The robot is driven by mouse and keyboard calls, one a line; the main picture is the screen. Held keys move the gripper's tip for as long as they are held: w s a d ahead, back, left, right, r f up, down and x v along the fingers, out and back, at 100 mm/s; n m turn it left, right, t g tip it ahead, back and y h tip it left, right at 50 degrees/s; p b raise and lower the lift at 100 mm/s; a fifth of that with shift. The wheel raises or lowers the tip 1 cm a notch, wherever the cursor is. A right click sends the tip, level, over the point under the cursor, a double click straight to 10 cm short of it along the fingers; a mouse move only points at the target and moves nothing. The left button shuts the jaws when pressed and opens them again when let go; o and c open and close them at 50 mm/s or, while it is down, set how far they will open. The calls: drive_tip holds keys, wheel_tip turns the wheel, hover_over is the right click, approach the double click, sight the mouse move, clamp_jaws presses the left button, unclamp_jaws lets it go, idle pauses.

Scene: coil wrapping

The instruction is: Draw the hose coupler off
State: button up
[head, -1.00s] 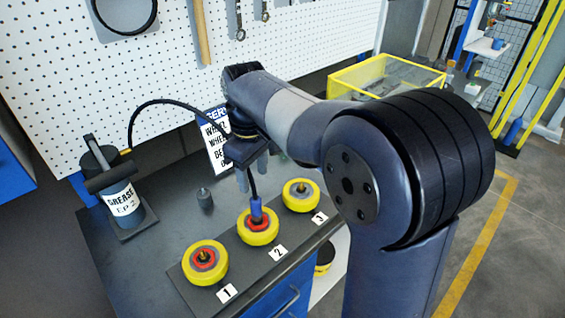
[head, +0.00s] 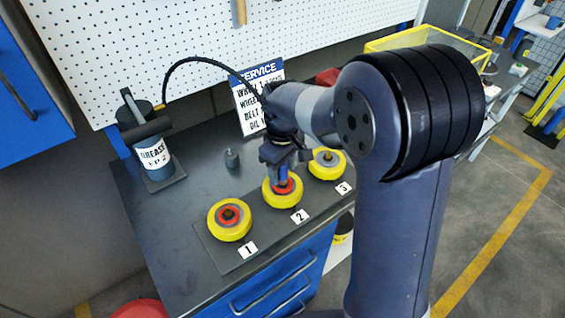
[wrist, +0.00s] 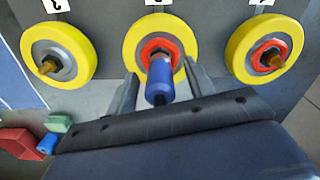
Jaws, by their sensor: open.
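The blue hose coupler (wrist: 160,80) stands on the hub of wheel 2 (wrist: 183,37), a yellow wheel with a red ring. In the head view the coupler (head: 281,174) shows just below my gripper (head: 283,168). In the wrist view my gripper (wrist: 163,82) is open, with one finger on each side of the coupler and visible gaps. The black hose (head: 200,61) arcs from the grease pump (head: 152,150) over to my wrist; its end at the coupler is hidden there.
Wheel 1 (head: 229,220) and wheel 3 (head: 326,164) flank wheel 2 on the dark plate. A service sign (head: 250,104) leans behind my wrist.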

drive_tip(key=shift+c, duration=0.3)
clamp_jaws()
idle(0.5)
